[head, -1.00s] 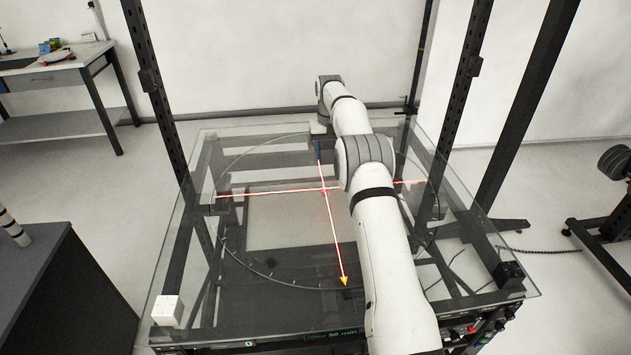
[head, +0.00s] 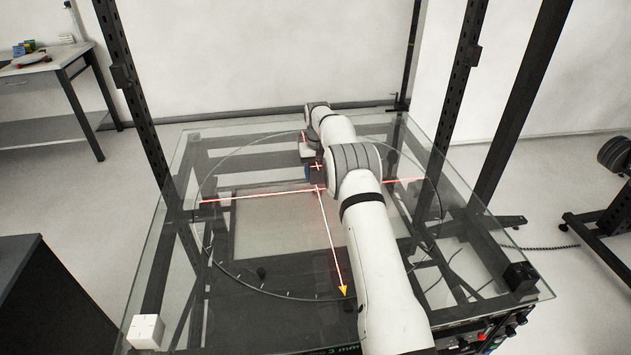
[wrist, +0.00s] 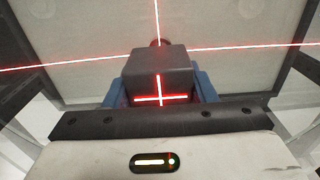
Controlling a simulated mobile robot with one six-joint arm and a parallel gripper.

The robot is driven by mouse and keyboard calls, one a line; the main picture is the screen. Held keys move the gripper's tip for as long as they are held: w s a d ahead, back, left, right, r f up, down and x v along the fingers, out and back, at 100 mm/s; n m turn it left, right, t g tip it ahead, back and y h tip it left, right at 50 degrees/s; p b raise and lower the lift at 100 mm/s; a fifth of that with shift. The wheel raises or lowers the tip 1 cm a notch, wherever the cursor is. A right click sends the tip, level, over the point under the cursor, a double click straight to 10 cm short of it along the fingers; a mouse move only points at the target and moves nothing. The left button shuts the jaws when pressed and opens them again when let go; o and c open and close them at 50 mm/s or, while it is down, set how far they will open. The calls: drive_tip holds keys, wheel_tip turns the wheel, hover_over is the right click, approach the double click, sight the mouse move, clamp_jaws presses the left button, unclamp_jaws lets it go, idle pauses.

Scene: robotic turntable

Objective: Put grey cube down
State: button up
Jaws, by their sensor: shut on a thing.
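The grey cube (wrist: 160,66) sits between the blue fingers of my gripper (wrist: 158,84) in the wrist view, and the gripper is shut on it. A red laser cross falls on the cube's near side. In the head view the cube (head: 317,173) is a small dark block beside the crossing of the red lines, and my arm partly hides it and my gripper. The round turntable outline (head: 262,293) shows on the glass tabletop (head: 165,250). I cannot tell whether the cube touches the glass.
A white cube (head: 146,332) stands at the glass's near left corner and a black cube (head: 519,277) at its near right. Dark upright posts (head: 137,90) frame the table. A yellow arrow tip (head: 344,290) marks the near rim. The left part of the disc is clear.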

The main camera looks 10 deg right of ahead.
sight(317, 181)
drive_tip(key=shift+f, duration=1.85)
drive_tip(key=shift+f, duration=0.25)
drive_tip(key=o, duration=1.1)
